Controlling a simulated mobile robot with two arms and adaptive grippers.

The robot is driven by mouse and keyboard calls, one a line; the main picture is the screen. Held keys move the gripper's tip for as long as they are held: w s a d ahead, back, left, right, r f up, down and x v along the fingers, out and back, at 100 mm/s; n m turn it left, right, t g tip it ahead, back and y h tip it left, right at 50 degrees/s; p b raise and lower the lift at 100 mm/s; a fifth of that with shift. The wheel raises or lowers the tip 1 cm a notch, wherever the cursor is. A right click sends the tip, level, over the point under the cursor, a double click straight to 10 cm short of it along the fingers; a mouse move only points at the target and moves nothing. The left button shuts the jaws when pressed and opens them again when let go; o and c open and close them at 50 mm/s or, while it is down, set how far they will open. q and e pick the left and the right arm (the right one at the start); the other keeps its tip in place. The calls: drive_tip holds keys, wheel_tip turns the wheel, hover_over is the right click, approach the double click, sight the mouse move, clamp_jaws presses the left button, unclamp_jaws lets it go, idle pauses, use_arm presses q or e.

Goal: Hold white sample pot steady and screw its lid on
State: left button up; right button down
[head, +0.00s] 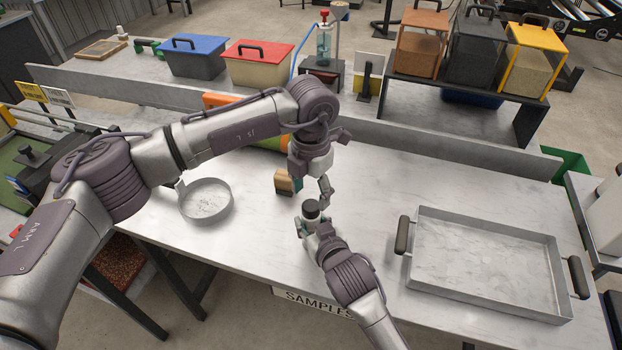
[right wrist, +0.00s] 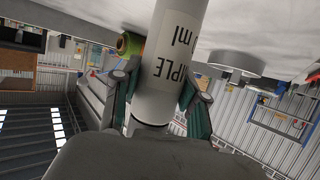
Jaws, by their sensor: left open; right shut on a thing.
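The white sample pot (right wrist: 165,75), with black printing on its side, stands between the teal finger pads of my right gripper (right wrist: 160,95), which is shut on it. In the head view my right gripper (head: 313,228) holds the pot near the front of the table. A dark round lid (head: 311,208) shows on top of the pot; how far it is screwed on cannot be told. My left gripper (head: 313,187) is open just above and behind the lid, apart from it. Part of its fingers is hard to make out.
A round metal pan (head: 205,202) lies to the left, and a small tan block (head: 284,183) sits behind the pot. A large metal tray (head: 485,265) with black handles fills the right. A green and orange roll (head: 268,143) lies partly behind my left arm.

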sight(311, 205)
use_arm(q)
drive_tip(key=shift+f, duration=2.2)
clamp_jaws()
drive_tip(key=shift+o, duration=0.7)
unclamp_jaws()
drive_tip(key=shift+r, duration=0.1)
wheel_tip(311, 205, up, 12)
